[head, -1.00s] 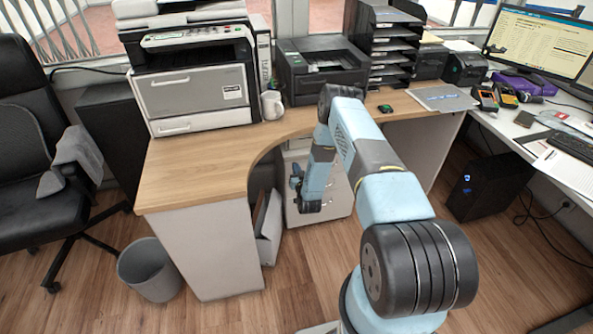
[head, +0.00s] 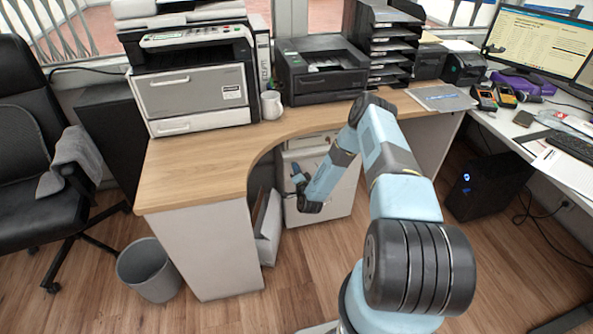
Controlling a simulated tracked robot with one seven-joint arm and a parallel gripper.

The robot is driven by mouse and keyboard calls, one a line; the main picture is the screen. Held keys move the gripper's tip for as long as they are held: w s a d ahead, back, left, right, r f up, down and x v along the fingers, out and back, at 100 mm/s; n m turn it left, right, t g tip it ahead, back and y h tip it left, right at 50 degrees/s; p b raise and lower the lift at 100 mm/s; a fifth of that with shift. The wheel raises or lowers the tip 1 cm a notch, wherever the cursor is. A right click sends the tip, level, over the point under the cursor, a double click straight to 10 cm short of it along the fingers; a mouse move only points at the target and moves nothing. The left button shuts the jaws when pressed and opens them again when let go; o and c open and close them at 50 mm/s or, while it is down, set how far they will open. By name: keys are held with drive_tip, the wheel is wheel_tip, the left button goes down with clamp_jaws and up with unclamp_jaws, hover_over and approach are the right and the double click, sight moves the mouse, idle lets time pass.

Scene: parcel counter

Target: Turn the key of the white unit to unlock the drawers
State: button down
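The white drawer unit (head: 343,205) stands on the floor under the wooden desk. My forearm and wrist cover part of its front. I cannot make out the key or its lock; they are hidden or too small to see. My gripper (head: 296,171) is small in the head view, in front of the left part of the unit, below the desk top. It points away toward the unit. I cannot tell whether it touches the unit, whether its fingers are open, or whether it holds anything.
The curved wooden desk top (head: 200,170) overhangs the unit, with its edge close above my wrist. A grey box-like thing (head: 268,228) stands left of the unit. A waste bin (head: 150,270) and a black chair (head: 40,170) are at the left. A black computer (head: 487,187) stands at the right.

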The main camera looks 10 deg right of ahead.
drive_tip(key=m, duration=0.5)
drive_tip(key=shift+d+f, duration=0.25)
drive_tip(key=shift+d, duration=0.15)
drive_tip(key=shift+m, duration=0.4)
drive_tip(key=shift+s, duration=0.1)
drive_tip(key=c, duration=1.6)
unclamp_jaws()
drive_tip(key=shift+f, duration=0.1)
drive_tip(key=shift+o, duration=1.4)
drive_tip(key=shift+a, duration=0.2)
drive_tip(key=s, duration=1.3)
drive_tip(key=shift+s, duration=0.3)
